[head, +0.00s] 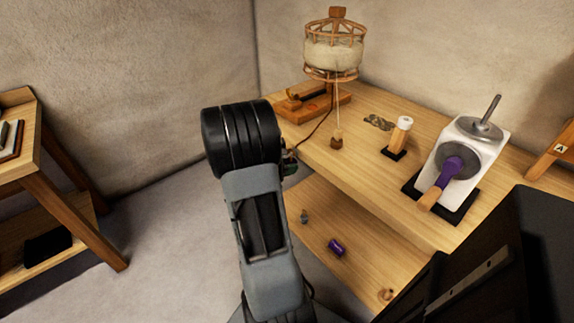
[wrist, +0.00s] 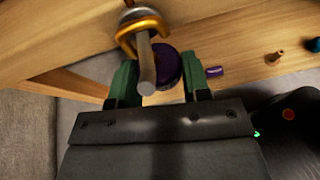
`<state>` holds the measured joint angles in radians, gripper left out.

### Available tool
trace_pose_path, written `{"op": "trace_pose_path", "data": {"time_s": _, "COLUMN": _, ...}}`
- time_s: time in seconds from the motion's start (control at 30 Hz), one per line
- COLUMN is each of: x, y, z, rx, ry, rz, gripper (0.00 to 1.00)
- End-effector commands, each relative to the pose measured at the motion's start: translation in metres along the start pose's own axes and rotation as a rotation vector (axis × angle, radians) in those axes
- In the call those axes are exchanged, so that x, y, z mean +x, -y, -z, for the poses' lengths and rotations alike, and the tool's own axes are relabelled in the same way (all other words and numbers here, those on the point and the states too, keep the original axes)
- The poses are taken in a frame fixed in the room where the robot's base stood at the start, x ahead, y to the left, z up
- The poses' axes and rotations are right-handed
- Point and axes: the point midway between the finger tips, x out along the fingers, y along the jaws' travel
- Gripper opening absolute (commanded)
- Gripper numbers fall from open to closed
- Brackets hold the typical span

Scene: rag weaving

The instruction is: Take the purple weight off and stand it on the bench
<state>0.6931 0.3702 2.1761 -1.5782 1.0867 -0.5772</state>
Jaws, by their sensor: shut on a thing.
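The purple weight (wrist: 170,67) shows in the wrist view as a dark purple disc between the green fingers of my gripper (wrist: 160,85). My gripper is shut on it. A grey rod stands in front of it, and a gold-coloured hook or ring (wrist: 142,32) sits just above. I cannot tell whether the weight still touches the hook. In the head view my arm hides the weight and most of the gripper. The wooden bench (head: 375,190) lies to the right of my arm.
A lower shelf (head: 315,215) holds a purple cylinder (head: 336,248).

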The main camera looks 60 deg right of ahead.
Motion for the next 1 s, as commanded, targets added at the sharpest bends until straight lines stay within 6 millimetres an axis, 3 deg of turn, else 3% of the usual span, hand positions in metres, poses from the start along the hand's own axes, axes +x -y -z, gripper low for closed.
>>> {"op": "trace_pose_path", "data": {"time_s": 1.0, "x": -0.013, "y": 0.001, "z": 0.0, "rx": 0.003, "ry": 0.002, "rz": 0.002, "gripper": 0.08}}
